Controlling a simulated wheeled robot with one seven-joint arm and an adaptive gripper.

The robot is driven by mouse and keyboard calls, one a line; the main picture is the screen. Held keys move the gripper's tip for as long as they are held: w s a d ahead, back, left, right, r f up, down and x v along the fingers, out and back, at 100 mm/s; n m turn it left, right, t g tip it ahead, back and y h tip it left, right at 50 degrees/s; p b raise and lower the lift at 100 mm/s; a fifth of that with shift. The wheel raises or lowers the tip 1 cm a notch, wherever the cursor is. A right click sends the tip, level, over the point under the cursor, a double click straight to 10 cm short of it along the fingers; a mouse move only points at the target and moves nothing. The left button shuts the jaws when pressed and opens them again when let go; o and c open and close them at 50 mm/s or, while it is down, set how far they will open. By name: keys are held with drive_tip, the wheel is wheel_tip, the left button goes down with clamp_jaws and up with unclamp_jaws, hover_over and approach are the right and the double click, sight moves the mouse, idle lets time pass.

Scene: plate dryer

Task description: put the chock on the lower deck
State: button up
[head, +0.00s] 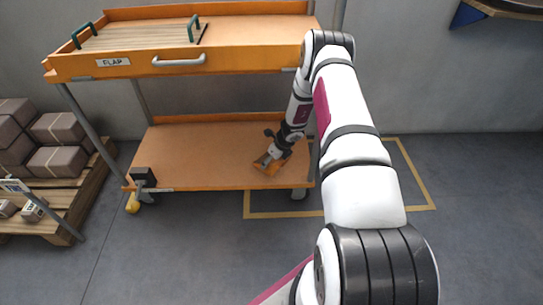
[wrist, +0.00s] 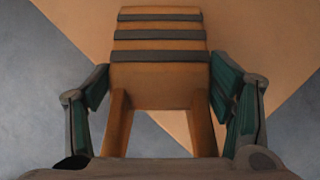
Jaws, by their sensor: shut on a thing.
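The chock (head: 268,166) is an orange block with dark stripes across it. In the head view it is at the front right part of the cart's lower deck (head: 200,155). My gripper (head: 274,156) is shut on it, and no other object lies beside it on the deck. In the wrist view the chock (wrist: 160,75) sits between the two green-padded fingers of my gripper (wrist: 160,95). Behind it the orange deck (wrist: 270,40) and grey floor show, split by the deck's edge. I cannot tell whether the chock touches the deck.
The cart's upper deck (head: 235,62) overhangs the lower one and holds a slatted panel (head: 140,37) with green handles. A post stands at the right of the lower deck. A pallet (head: 65,205) with several boxes is at the left. Floor in front is clear.

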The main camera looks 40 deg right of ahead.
drive_tip(key=shift+w+d+f+b, duration=0.2)
drive_tip(key=shift+w+d, duration=0.35)
drive_tip(key=shift+w, duration=0.35)
drive_tip(key=shift+w+d+f+b, duration=0.1)
drive_tip(key=shift+w+d+b, duration=0.1)
drive_tip(key=shift+w+d, duration=0.5)
drive_tip(key=f+b, duration=0.2)
drive_tip(key=f, duration=0.1)
drive_tip(key=shift+a+f, duration=0.2)
drive_tip(key=shift+f, duration=0.05)
drive_tip(key=o, duration=1.5)
drive_tip(key=shift+o, duration=0.2)
drive_tip(key=shift+r, duration=0.1)
